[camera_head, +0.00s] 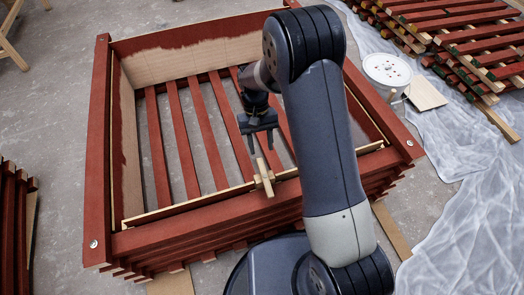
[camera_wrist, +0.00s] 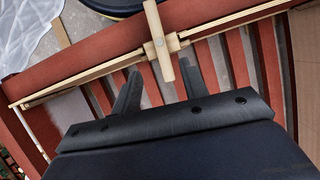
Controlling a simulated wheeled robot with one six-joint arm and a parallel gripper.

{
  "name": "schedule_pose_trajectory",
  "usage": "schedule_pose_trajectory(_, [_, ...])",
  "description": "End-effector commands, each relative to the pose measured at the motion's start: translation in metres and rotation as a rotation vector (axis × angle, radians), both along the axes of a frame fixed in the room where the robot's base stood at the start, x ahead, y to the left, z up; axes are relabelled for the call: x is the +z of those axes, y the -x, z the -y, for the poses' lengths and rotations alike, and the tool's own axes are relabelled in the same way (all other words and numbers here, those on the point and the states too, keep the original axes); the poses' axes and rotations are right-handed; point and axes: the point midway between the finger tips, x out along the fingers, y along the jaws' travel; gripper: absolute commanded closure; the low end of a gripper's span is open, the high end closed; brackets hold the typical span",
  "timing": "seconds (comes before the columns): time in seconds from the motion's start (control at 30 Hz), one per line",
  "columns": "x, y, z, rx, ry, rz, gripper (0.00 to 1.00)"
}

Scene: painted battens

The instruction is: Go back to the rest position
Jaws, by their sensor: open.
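My gripper (camera_head: 260,149) is over the inside of a large red-painted slatted wooden frame (camera_head: 97,150), jaws apart and empty. In the wrist view the two dark fingers of my gripper (camera_wrist: 160,68) are spread, with nothing held between them. A pale wooden cross-shaped piece (camera_head: 264,180) sits at the frame's near rail, just in front of the fingertips. In the wrist view this piece (camera_wrist: 153,22) lies just beyond the fingers; whether they touch it I cannot tell. My arm hides part of the frame's right side.
A round white lidded tub (camera_head: 387,67) and a pale board (camera_head: 427,94) lie on clear plastic sheeting (camera_head: 462,200) at right. Stacked red battens (camera_head: 480,38) stand at the upper right, more (camera_head: 14,215) at the left edge. Grey floor (camera_head: 55,110) is clear at left.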

Motion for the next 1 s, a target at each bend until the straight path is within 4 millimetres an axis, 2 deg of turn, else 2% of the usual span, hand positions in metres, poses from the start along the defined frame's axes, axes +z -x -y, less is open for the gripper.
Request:
schedule_pose_trajectory(0.3, [0.002,-0.001,0.000,0.000,0.000,0.000,0.58])
schedule_pose_trajectory(0.47, [-0.004,0.001,0.000,0.000,0.000,-0.002,0.58])
schedule_pose_trajectory(1.0, [-0.085,0.034,0.007,0.000,0.001,-0.004,0.58])
